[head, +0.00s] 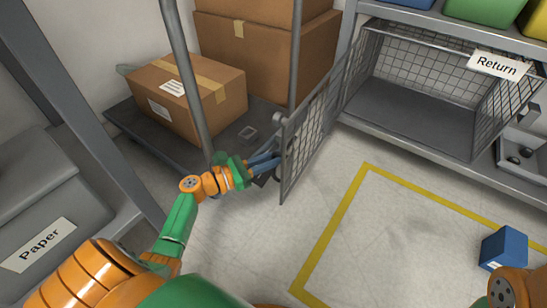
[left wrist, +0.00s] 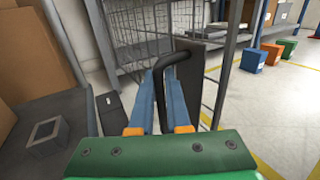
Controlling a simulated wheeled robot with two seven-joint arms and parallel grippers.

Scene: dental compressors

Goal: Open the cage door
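The cage door (head: 318,120), a grey wire-mesh panel, stands swung out from the cage (head: 408,112), leaving the cage front open. The cage looks empty inside. My left gripper (head: 272,163) is at the door's free edge, on its left side. In the left wrist view the black door handle (left wrist: 183,56) runs down between the two blue fingers (left wrist: 160,98), which appear shut on it. In the head view the handle is mostly hidden by the gripper. Part of my right arm shows at the bottom right; its gripper is out of view.
A cart (head: 140,128) with cardboard boxes (head: 190,95) and an upright grey pole stands close to my left arm. A blue box (head: 503,249) sits on the floor at right. The yellow-outlined floor (head: 400,235) before the cage is otherwise clear.

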